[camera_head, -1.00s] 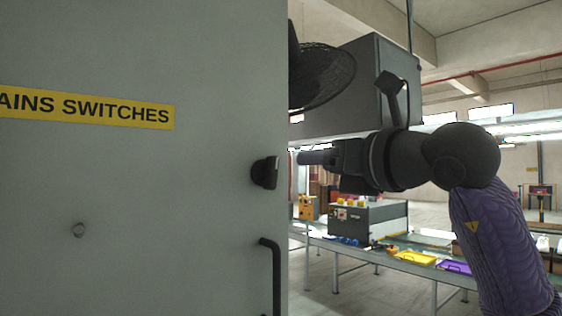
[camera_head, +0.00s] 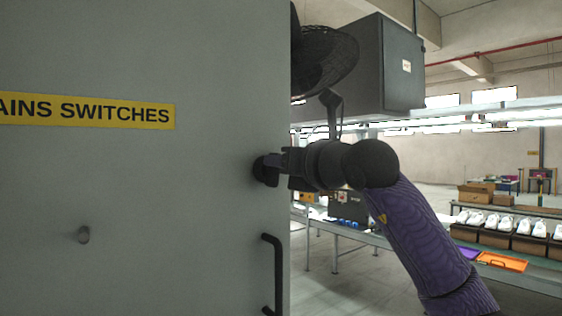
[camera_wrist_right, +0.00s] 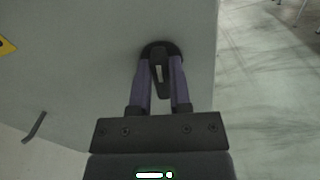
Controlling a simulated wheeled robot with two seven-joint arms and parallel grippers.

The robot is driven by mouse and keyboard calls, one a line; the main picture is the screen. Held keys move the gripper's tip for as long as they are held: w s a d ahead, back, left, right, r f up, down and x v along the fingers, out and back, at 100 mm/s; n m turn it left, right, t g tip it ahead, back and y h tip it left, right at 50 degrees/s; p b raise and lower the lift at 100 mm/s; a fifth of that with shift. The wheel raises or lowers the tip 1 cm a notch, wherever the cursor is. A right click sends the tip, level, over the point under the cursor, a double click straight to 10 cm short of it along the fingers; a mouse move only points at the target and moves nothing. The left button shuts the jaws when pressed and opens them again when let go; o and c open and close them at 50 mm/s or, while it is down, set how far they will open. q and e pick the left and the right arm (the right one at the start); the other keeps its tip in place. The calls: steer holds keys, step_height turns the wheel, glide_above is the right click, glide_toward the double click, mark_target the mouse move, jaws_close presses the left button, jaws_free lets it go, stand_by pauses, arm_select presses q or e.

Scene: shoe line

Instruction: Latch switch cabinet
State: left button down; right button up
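The grey switch cabinet door (camera_head: 130,210) fills the left of the head view, with a yellow "MAINS SWITCHES" label (camera_head: 90,110). A black latch knob (camera_head: 262,172) sits near its right edge. My right gripper (camera_head: 276,168) is at the knob in the head view, coming from the right. In the right wrist view, its two purple fingers (camera_wrist_right: 161,80) stand apart on either side of the black latch handle (camera_wrist_right: 159,75). They look open; whether they touch the handle is hard to see. My left gripper is not in view.
A black bar handle (camera_head: 276,275) is on the door below the latch, also in the right wrist view (camera_wrist_right: 35,128). A dark wall box (camera_head: 395,65) and a black mesh fan (camera_head: 325,60) are behind. A line with white shoes (camera_head: 505,222) is at the right.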

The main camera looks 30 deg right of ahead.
jaws_close()
steer(key=shift+a+n, duration=0.15)
steer(key=shift+n, duration=0.85)
steer(key=o, duration=0.7)
jaws_free()
steer(key=shift+o, duration=0.2)
steer(key=s+b, duration=0.3)
steer(key=s, duration=0.7)
steer(key=shift+d, duration=0.4)
